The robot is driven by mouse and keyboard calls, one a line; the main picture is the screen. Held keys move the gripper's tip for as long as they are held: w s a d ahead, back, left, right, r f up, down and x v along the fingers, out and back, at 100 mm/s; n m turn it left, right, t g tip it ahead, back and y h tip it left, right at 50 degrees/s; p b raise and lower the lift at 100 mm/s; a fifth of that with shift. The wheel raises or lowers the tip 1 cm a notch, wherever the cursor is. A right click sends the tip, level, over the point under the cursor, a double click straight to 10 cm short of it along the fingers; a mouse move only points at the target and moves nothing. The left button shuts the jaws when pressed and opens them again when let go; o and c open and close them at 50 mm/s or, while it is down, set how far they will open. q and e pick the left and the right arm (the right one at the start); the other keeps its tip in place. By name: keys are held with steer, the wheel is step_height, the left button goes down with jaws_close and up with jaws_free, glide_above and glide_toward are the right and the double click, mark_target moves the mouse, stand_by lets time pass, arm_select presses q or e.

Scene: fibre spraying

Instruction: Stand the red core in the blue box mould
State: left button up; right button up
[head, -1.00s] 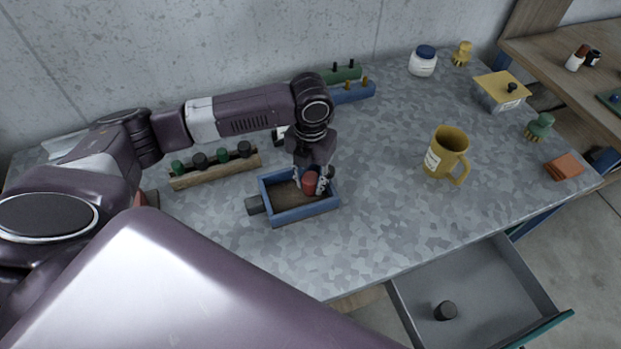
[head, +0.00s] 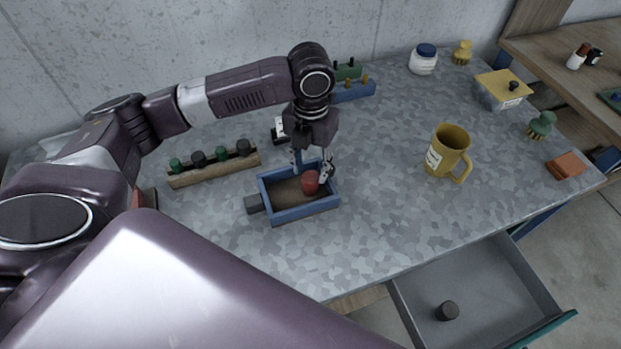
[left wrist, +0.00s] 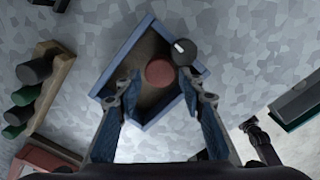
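The red core (head: 310,182) stands inside the blue box mould (head: 300,212), toward the mould's right end, on its brown floor. The mould sits on the grey mottled bench. My left gripper (head: 312,170) is just above the core with its fingers spread, one to each side. In the left wrist view the round top of the red core (left wrist: 160,72) shows inside the blue mould (left wrist: 196,82), beyond the two open fingertips (left wrist: 162,88), with nothing between them.
A wooden rack (head: 214,171) with several green and black pegs stands left of the mould. A yellow mug (head: 447,150) stands to the right. An open drawer (head: 490,295) holds a dark cylinder (head: 447,310). Bench between mould and mug is clear.

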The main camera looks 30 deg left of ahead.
mark_target(311, 177)
arm_select(q)
step_height(311, 177, up, 7)
steer(key=b, duration=0.1)
steer(key=shift+r, duration=0.15)
stand_by(0.6)
